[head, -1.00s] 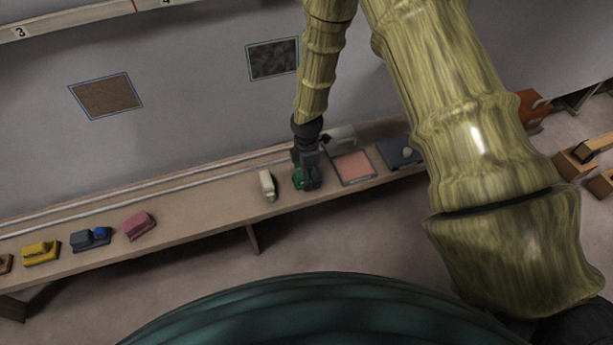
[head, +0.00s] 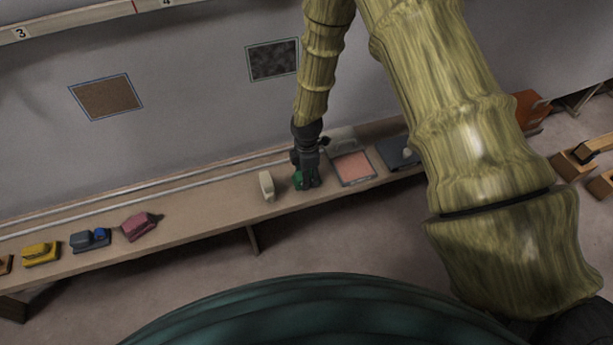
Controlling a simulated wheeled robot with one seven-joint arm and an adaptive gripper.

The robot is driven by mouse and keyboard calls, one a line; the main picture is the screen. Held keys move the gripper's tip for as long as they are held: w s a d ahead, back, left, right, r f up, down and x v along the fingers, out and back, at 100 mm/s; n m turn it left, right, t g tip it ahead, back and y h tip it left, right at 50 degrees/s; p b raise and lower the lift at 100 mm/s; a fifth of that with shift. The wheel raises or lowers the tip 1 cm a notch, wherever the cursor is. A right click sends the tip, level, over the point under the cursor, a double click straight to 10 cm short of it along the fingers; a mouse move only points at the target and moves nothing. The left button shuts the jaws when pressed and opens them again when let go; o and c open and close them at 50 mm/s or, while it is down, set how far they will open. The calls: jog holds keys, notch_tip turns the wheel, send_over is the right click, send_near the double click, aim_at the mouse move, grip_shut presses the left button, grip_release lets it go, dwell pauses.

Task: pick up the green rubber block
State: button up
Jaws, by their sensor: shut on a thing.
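The green rubber block (head: 298,179) is on the bench, mostly hidden behind my gripper's dark fingers. My gripper (head: 306,183) points down over the bench and is shut on the green block. Only a small green part shows at the left of the fingers. I cannot tell whether the block touches the bench top or is slightly above it.
A cream block (head: 267,186) stands close to the left of my gripper. A pink-topped square (head: 354,167) and a dark grey pad (head: 394,154) lie to the right. Pink (head: 139,227), grey-blue (head: 89,240) and yellow (head: 41,254) blocks sit farther left, with bare bench between.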

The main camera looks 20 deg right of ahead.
jog(key=shift+r+b, duration=0.5)
jog(key=shift+r, duration=4.45)
